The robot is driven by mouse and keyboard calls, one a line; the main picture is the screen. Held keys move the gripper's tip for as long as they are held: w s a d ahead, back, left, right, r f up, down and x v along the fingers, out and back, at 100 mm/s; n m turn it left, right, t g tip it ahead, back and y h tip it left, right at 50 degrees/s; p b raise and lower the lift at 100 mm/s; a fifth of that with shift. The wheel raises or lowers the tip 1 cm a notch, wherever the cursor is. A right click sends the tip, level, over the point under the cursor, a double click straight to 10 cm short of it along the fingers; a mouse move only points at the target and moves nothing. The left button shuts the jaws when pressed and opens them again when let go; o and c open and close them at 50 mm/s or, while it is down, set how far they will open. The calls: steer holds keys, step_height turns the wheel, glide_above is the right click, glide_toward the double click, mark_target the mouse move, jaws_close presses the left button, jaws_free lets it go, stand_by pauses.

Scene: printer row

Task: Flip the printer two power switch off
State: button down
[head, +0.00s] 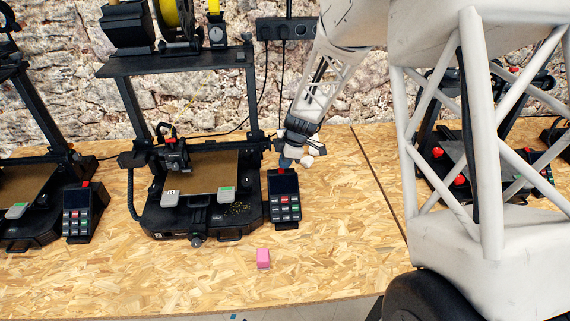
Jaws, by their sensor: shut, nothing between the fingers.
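The middle printer (200,218) stands on the wooden bench, with a black frame, a brown bed and a yellow spool on top. Its control box (284,205), with a dark screen and coloured buttons, stands at its front right. I cannot make out a power switch on this printer; its right rear side is partly behind my gripper. My gripper (290,161) is shut and empty, low beside the printer's right upright and just behind the control box. I cannot tell whether it touches the printer. No number label is readable.
Another printer (30,225) with its control box (80,212) stands at the left. More printer parts (460,165) show at the right, partly behind my arm. A pink block (263,258) lies in front of the middle printer. A power strip (287,29) hangs on the stone wall.

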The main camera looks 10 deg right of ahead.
steer(key=s+v, duration=0.2)
steer(key=v, duration=1)
steer(key=shift+s+a+r, duration=0.25)
steer(key=shift+a, duration=0.1)
steer(key=s+d+r+m+t+h, duration=0.1)
steer(key=s+d+r+m, duration=0.1)
steer(key=s+r+m, duration=0.55)
steer(key=s+d+r+m+h, duration=0.15)
steer(key=s+r, duration=0.25)
steer(key=s, duration=0.7)
steer(key=s+d+m, duration=0.2)
steer(key=s+m, duration=0.2)
steer(key=s, duration=0.5)
steer(key=s+d+r+m+t+h, duration=0.1)
steer(key=s+m, duration=0.4)
steer(key=s, duration=0.4)
steer(key=shift+d+r, duration=0.2)
steer(key=shift+d, duration=0.2)
